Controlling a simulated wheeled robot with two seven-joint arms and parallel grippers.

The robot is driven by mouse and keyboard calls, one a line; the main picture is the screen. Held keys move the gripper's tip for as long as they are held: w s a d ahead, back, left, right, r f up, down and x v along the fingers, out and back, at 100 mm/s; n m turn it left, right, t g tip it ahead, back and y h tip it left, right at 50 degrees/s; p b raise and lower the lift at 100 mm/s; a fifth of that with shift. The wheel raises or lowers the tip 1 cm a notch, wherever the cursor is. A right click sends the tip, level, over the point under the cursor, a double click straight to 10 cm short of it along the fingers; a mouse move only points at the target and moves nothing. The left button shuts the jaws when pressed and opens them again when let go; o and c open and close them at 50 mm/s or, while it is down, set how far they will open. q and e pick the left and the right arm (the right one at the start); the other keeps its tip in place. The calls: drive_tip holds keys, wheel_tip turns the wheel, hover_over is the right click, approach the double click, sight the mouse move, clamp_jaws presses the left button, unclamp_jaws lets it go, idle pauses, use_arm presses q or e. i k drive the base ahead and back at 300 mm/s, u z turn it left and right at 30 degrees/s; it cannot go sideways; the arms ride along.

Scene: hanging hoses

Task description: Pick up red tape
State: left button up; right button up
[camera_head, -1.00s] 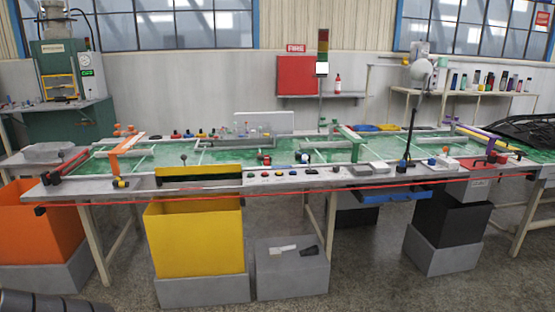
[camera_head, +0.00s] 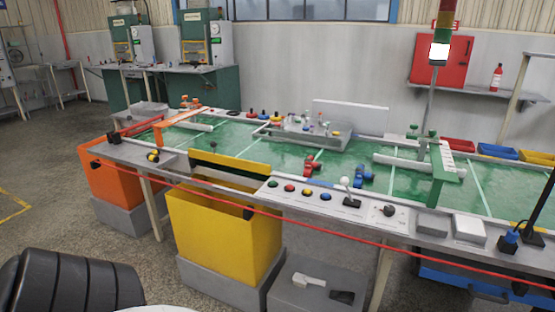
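A thin red tape (camera_head: 400,248) is stretched along the front of the long green-topped table (camera_head: 100,145). It runs from a small black holder (camera_head: 96,164) at the left front corner, past the orange and yellow bins, to the lower right. It slopes down to the right in the picture. Neither of my grippers shows in the head view. A black ribbed part, which may be mine, fills the bottom left corner, with a white edge beside it.
An orange bin (camera_head: 110,185) and a yellow bin (camera_head: 225,230) stand below the table front. A grey box (camera_head: 310,285) with small items stands right of them. A blue drawer (camera_head: 470,285) sits under the right side. Floor is clear at the left.

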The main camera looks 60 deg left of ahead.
sight(308, 170)
drive_tip(key=u, duration=1.05)
drive_tip(key=i, duration=1)
drive_tip(key=u, duration=1.1)
